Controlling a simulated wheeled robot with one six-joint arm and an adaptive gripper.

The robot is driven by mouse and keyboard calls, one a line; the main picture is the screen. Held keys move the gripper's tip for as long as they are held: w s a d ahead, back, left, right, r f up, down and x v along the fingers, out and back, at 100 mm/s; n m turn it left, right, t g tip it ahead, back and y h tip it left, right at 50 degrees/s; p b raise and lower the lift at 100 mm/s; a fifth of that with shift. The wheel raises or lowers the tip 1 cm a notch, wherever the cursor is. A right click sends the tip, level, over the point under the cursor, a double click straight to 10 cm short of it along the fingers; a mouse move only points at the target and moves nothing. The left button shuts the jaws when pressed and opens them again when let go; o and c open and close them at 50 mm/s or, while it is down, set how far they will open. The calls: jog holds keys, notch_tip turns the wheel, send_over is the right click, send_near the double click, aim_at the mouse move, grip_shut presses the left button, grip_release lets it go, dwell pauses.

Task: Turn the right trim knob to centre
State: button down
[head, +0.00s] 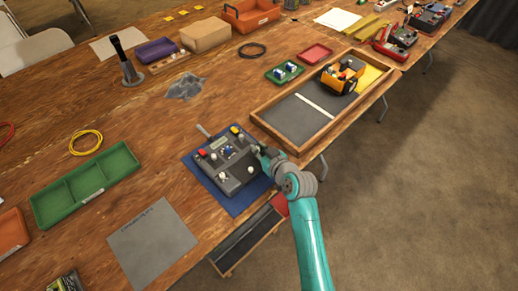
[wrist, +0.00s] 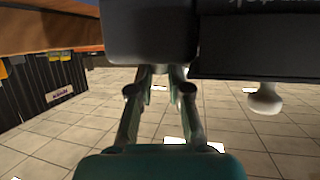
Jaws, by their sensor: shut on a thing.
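The dark grey control box (head: 236,180) lies on a blue mat (head: 235,207) near the table's front edge. Its top carries a small display, a red button, a yellow button and several pale knobs and sticks. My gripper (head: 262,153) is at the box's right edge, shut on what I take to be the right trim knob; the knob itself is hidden. In the wrist view my gripper's two fingers (wrist: 160,78) reach up to a dark block, which hides the contact. A pale rounded stick (wrist: 264,99) stands clear to the right. The knob's angle cannot be seen.
A wooden-framed tray (head: 262,124) with an orange toy vehicle (head: 342,75) stands just beyond my gripper. A green compartment tray (head: 85,187) and a grey sheet (head: 153,244) lie to the left. A dark, wood-edged tray (head: 247,240) is below the table edge.

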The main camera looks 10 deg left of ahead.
jog(key=n+g+y, duration=0.2)
jog(key=n+g, duration=0.1)
jog(key=shift+w+d+n+y, duration=0.2)
jog(key=shift+w+n+y, duration=0.1)
jog(key=shift+y, duration=0.1)
jog(key=shift+n+g+y, duration=0.6)
jog(key=shift+n+g, duration=0.4)
jog(key=shift+g, duration=0.1)
jog(key=c, duration=1.1)
grip_release()
jog(key=shift+s, duration=0.1)
jog(key=shift+s+a+m+t+h, duration=0.15)
jog(key=shift+m+t+h, duration=0.25)
jog(key=shift+m+t, duration=0.2)
jog(key=shift+s+m+t+h, duration=0.1)
jog(key=shift+m+t+h, duration=0.3)
jog(key=shift+m+t, duration=0.15)
jog(key=shift+s+a+m+t+h, duration=0.1)
jog(key=shift+a+m+t+h, duration=0.05)
jog(key=shift+m+t+h, duration=1.2)
jog(key=shift+a+m+t+h, duration=0.1)
jog(key=shift+m+t+h, duration=0.8)
jog(key=shift+m+h, duration=0.75)
